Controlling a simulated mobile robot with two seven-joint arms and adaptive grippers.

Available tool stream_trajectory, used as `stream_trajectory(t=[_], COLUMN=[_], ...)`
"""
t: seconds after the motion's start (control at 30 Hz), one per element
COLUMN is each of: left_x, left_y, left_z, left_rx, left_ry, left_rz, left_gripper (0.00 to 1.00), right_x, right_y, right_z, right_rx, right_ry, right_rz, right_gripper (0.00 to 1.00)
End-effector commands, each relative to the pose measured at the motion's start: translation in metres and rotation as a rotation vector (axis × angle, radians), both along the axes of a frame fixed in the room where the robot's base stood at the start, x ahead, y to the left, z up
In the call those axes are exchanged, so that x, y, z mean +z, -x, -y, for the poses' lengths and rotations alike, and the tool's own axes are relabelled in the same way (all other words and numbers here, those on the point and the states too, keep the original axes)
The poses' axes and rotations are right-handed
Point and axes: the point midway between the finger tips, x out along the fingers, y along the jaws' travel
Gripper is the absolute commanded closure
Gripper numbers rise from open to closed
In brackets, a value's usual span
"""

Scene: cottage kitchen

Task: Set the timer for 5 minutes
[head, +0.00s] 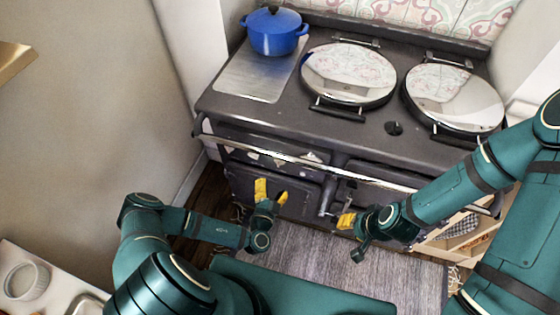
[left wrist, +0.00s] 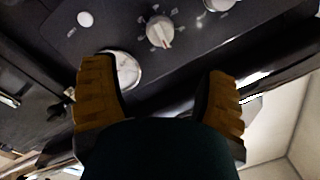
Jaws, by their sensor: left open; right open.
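A small round black object (head: 394,128), possibly the timer, stands on the cooker top between the two lids. In the left wrist view a light knob (left wrist: 160,31) with marks around it sits on a dark panel. A round pale dial (left wrist: 125,69) lies below it, partly behind a finger. I cannot tell whether either of these is the timer. My left gripper (head: 271,191) is open and empty in front of the cooker's lower left door; its yellow fingers (left wrist: 160,72) stand apart below the knob, not touching it. My right gripper (head: 346,221) is open, low before the cooker's front.
The dark cooker (head: 222,106) has a chrome front rail (head: 290,158) above both grippers. A blue pot (head: 274,31) and two round lids (head: 348,73) (head: 453,97) occupy its top. A grey rug (head: 315,255) covers the floor. A counter (head: 55,270) stands lower left.

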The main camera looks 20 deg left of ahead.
Motion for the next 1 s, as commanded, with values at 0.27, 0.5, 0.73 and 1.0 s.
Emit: stream_trajectory(t=[0.27,0.5,0.73,1.0], left_x=[0.0,0.0,0.0,0.0], left_y=[-0.056,-0.094,-0.109,-0.11], left_z=[-0.002,-0.004,-0.005,-0.005], left_rx=[-0.002,-0.003,-0.001,-0.001], left_ry=[-0.005,-0.005,-0.004,-0.003], left_rz=[0.003,0.001,0.0,0.0], left_gripper=[0.26,0.26,0.26,0.26], right_x=[-0.003,-0.005,-0.006,-0.006], right_y=[0.001,0.002,0.002,0.002], right_z=[0.0,0.0,0.0,-0.001], right_rx=[0.002,0.004,0.004,0.004], right_ry=[0.0,-0.001,-0.002,-0.002], right_rz=[-0.002,-0.005,-0.006,-0.006], right_gripper=[0.66,0.66,0.66,0.66])
